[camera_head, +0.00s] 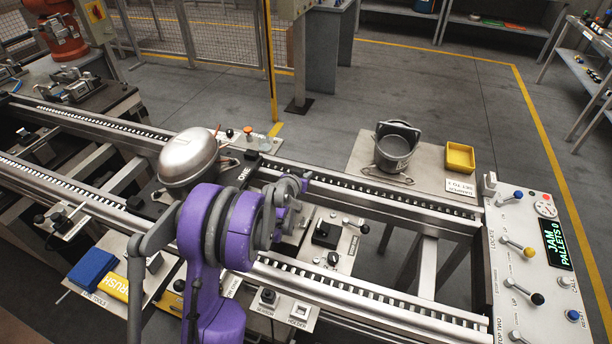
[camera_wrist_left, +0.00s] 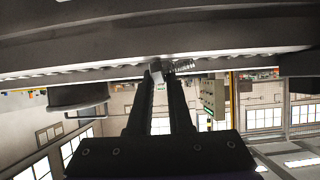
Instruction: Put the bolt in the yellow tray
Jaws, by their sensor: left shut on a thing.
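The yellow tray (camera_head: 459,157) sits on the light plate at the far right, beyond the rail. My left arm is purple and grey and reaches in from the bottom. Its gripper (camera_head: 303,183) is over the middle of the conveyor, well left of the tray and apart from it. In the left wrist view my left gripper (camera_wrist_left: 158,78) has its fingers closed together on a small grey metal piece, the bolt (camera_wrist_left: 156,69), at the tips. I cannot make out the bolt in the head view. My right gripper is not in view.
A grey pot (camera_head: 396,145) stands left of the tray. A silver dome (camera_head: 188,157) is on the conveyor at left. A control panel (camera_head: 528,255) with levers is at right.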

